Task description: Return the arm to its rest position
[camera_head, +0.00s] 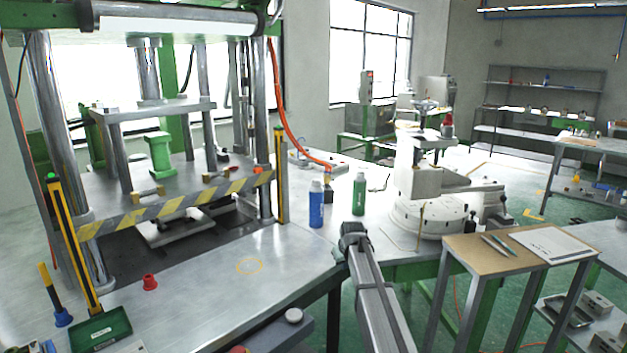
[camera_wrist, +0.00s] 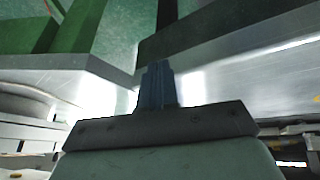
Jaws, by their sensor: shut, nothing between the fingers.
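My gripper (camera_head: 352,236) is at the end of my arm, which reaches up from the lower middle of the head view. It is close to the table edge, between the press table and the table with the white machine. In the wrist view my gripper (camera_wrist: 157,72) shows its dark fingers together, with nothing between them. Metal table surfaces and a green floor show beyond the fingers. No held object shows in either view.
A blue bottle (camera_head: 316,204) and a green bottle (camera_head: 359,194) stand just behind my gripper. The press (camera_head: 150,150) with a striped bar is at left, the white machine (camera_head: 425,190) at right. A small table (camera_head: 490,265) holds paper and pens.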

